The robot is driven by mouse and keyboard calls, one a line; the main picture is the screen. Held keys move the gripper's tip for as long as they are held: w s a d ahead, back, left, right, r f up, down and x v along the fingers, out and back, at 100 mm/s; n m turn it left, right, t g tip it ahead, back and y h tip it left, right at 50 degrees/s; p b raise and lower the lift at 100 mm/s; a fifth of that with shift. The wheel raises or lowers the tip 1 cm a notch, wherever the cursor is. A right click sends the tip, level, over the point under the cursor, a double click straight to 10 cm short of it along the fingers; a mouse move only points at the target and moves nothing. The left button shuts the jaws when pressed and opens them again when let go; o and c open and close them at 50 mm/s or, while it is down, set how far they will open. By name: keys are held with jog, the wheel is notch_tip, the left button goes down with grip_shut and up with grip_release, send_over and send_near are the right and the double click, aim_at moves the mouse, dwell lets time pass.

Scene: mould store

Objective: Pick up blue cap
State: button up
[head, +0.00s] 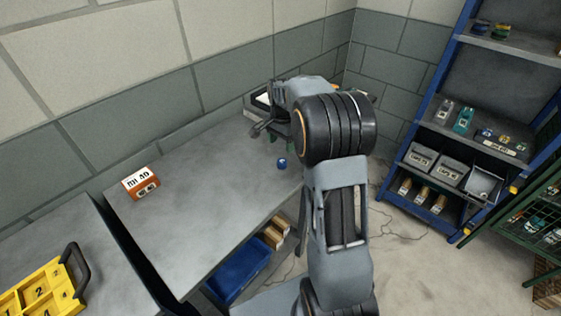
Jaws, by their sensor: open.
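A small blue cap (282,163) sits on the grey table (215,190), towards its right edge, just left of my arm. My gripper (258,129) is at the far end of my arm, above the back right part of the table. It is open, with nothing seen between its jaws. It is up and left of the cap in the picture and apart from it. My arm partly hides the gripper and the table's back right corner.
An orange and white labelled box (140,183) stands on the table's left. A yellow numbered case (45,285) is at lower left. A blue bin (238,272) is under the table. A blue-framed shelf (425,135) holds bottles and bins. A tray-like object (256,104) is behind the gripper.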

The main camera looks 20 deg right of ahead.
aim_at(282, 161)
jog(key=shift+f+p, duration=0.35)
jog(key=shift+f, duration=4)
jog(key=shift+c, duration=0.5)
jog(key=c, duration=0.9)
